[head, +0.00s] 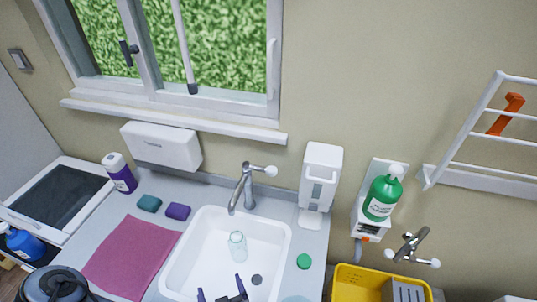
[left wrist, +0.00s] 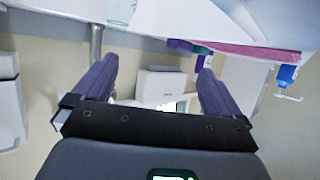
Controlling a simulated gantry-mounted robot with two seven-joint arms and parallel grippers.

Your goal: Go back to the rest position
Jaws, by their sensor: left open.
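My left gripper (head: 222,289) shows at the bottom edge of the head view, over the near part of the sink. Its two purple fingers are apart with nothing between them. In the left wrist view the open fingers (left wrist: 157,68) frame the wall and a white box in the background, upside down. The rest of the left arm is cut off below the head view. My right gripper is in neither view.
A clear glass (head: 237,246) stands in the white sink (head: 185,262) below the tap (head: 241,187). A green bottle (head: 383,196) and yellow basket (head: 352,284) are right.

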